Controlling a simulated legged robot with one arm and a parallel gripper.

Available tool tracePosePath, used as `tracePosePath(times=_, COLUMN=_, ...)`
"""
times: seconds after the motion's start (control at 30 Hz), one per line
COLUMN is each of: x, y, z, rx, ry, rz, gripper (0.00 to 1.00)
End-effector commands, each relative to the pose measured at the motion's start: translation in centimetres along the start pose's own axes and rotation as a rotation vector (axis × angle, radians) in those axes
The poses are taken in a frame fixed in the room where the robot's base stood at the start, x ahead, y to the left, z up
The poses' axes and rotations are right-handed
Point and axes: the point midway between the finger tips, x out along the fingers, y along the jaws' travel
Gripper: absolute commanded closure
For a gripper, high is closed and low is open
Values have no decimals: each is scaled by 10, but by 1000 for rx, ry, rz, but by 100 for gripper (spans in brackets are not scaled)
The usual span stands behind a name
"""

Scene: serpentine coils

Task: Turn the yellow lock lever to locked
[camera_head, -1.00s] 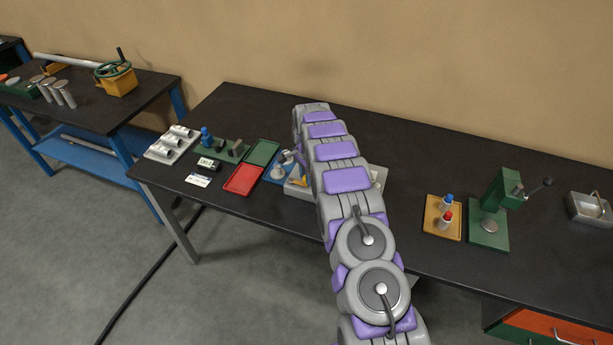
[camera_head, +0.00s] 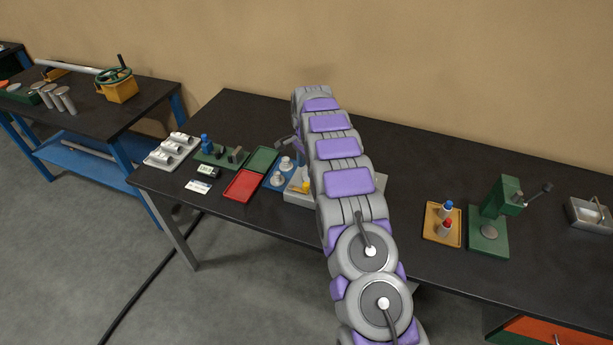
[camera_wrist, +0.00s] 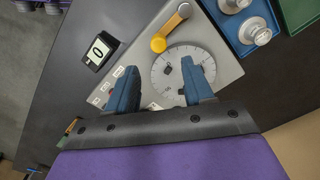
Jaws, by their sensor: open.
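The yellow lock lever shows in the wrist view (camera_wrist: 172,28), a short arm with a round yellow knob, on a grey panel (camera_wrist: 225,65) beside a round graduated dial (camera_wrist: 181,78). In the head view only a bit of yellow (camera_head: 305,187) shows on the panel, partly hidden by my arm. My gripper (camera_wrist: 161,76) is open and empty. Its blue fingers hang over the dial side of the panel, apart from the lever. In the head view the gripper (camera_head: 288,143) is partly visible left of my arm, above the bench.
An orange tray with bottles (camera_head: 429,236) and a green press (camera_head: 490,228) stand right.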

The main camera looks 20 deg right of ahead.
Motion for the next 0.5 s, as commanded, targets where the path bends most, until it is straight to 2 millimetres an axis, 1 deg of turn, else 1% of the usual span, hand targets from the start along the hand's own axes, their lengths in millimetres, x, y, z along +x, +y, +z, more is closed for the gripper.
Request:
tracePosePath(times=0.03, x=-13, y=-2, z=0, rx=-1, ry=3, rz=-7, gripper=48)
tracePosePath(times=0.1, x=-29, y=-2, z=0, rx=-1, ry=3, rz=-6, gripper=48)
tracePosePath(times=0.3, x=-67, y=-1, z=-1, rx=0, ry=1, rz=-5, gripper=48)
tracePosePath(times=0.4, x=-79, y=-2, z=-1, rx=0, ry=2, rz=-7, gripper=48)
tracePosePath(times=0.5, x=-86, y=-1, z=-1, rx=0, ry=1, rz=-3, gripper=48)
